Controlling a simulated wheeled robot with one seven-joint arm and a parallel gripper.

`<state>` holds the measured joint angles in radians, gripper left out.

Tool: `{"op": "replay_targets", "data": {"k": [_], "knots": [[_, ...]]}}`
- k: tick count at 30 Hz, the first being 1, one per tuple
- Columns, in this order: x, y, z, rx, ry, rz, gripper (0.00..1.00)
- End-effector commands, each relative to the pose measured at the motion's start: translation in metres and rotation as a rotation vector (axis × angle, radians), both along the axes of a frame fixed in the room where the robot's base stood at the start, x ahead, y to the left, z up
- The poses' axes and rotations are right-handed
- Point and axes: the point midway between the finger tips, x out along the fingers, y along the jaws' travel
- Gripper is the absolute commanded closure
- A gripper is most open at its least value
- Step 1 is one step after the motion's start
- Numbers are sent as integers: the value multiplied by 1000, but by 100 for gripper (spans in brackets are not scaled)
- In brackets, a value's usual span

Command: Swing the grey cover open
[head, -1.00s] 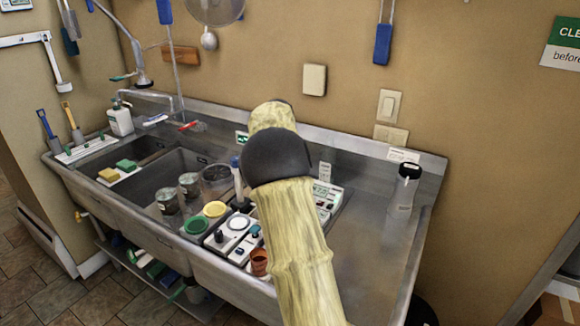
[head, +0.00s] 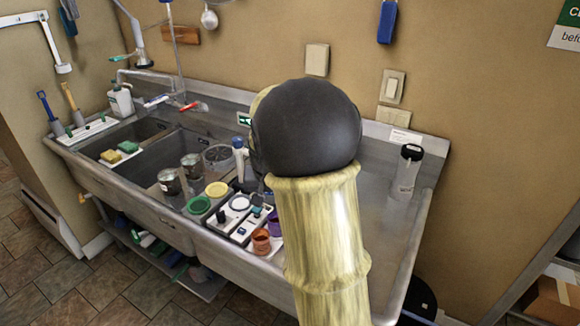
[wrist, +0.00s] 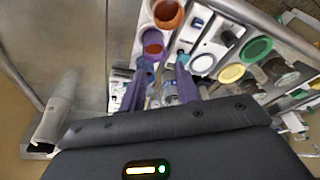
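I cannot pick out the grey cover with certainty in either view. In the head view my arm hides the part of the counter where a panel with a small display showed earlier. In the wrist view my gripper (wrist: 160,88) points down at the counter, its two purplish fingers apart. Small blue and white parts show between the fingers, too small to name. A pale panel edge (wrist: 119,76) lies just left of the left finger. In the head view my gripper is hidden behind my arm.
Orange (head: 261,241) and purple (wrist: 153,42) cups, a white tray (wrist: 222,42), and green (head: 198,205) and yellow (head: 217,189) round lids crowd close by. A clear black-capped bottle (head: 406,172) stands right. Bare steel counter (wrist: 75,45) lies between. The sink basins (head: 140,150) are left.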

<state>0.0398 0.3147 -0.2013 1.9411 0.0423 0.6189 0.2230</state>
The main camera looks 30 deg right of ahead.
Motion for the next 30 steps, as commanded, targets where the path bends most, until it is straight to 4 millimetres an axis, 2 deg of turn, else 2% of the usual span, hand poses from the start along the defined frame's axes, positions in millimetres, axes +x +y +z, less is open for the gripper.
{"op": "replay_targets", "data": {"k": [1, 3, 9, 12, 15, 19, 30], "knots": [[-17, 14, -3, 5, 6, 46, 68], [-40, 32, -10, 7, 14, 113, 68], [-110, 76, -28, 0, 33, 302, 68], [-142, 92, -36, -9, 39, 386, 68], [-165, 100, -42, -17, 45, 445, 68], [-177, 105, -45, -22, 48, 476, 68], [-177, 105, -45, -21, 49, 475, 68]]}}
